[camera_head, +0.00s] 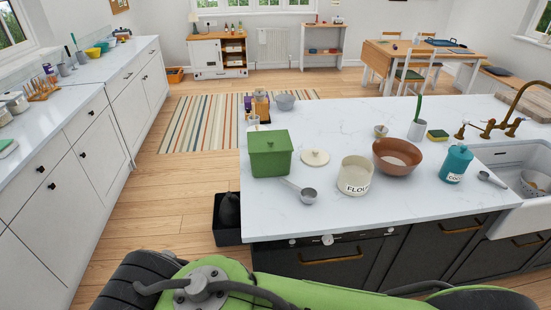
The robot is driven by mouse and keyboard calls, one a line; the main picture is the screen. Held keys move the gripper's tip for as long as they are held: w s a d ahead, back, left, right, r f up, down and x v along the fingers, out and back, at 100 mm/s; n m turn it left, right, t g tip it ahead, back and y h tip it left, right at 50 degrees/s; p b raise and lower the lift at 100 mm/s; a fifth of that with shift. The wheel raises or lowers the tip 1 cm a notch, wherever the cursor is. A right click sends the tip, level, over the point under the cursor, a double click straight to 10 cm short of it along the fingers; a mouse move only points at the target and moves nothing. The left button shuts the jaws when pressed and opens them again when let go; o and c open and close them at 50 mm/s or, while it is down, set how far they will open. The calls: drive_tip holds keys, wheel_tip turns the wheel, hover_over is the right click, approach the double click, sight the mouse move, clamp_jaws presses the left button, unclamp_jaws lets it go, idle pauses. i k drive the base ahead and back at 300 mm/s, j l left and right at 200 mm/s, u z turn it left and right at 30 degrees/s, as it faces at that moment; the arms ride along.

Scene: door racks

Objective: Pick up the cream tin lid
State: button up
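The cream tin lid (315,157) is a flat round disc with a small knob on top. It lies on the white marble island worktop (330,120), apart from the things around it. The cream flour tin (355,175) stands to its right and nearer to me, open at the top and marked "FLOUR". My gripper is not in view. Green and dark parts of my own body fill the bottom of the picture.
A green lidded box (270,153) stands left of the lid. A metal scoop (303,191) lies in front of it. A brown bowl (397,156) and a teal canister (455,164) stand to the right, before the sink (520,158). Worktop behind the lid is mostly clear.

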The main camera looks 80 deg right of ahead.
sight(315, 157)
drive_tip(key=i+j+z, duration=0.1)
drive_tip(key=i, duration=0.3)
drive_tip(key=i+j+z, duration=0.1)
drive_tip(key=i+j, duration=0.2)
drive_tip(key=i, duration=0.15)
drive_tip(key=i+l+z, duration=0.15)
drive_tip(key=z, duration=0.25)
drive_tip(key=i+l+z, duration=0.1)
drive_tip(key=i+z, duration=0.2)
drive_tip(key=z, duration=0.15)
drive_tip(key=i+z, duration=0.25)
drive_tip(key=z, duration=0.15)
drive_tip(key=i+j+z, duration=0.1)
drive_tip(key=i+z, duration=0.15)
drive_tip(key=z, duration=0.2)
drive_tip(key=i+j+z, duration=0.15)
drive_tip(key=z, duration=0.25)
drive_tip(key=i+l+z, duration=0.2)
drive_tip(key=i+z, duration=1.1)
drive_tip(key=i, duration=0.2)
drive_tip(key=j+z, duration=0.05)
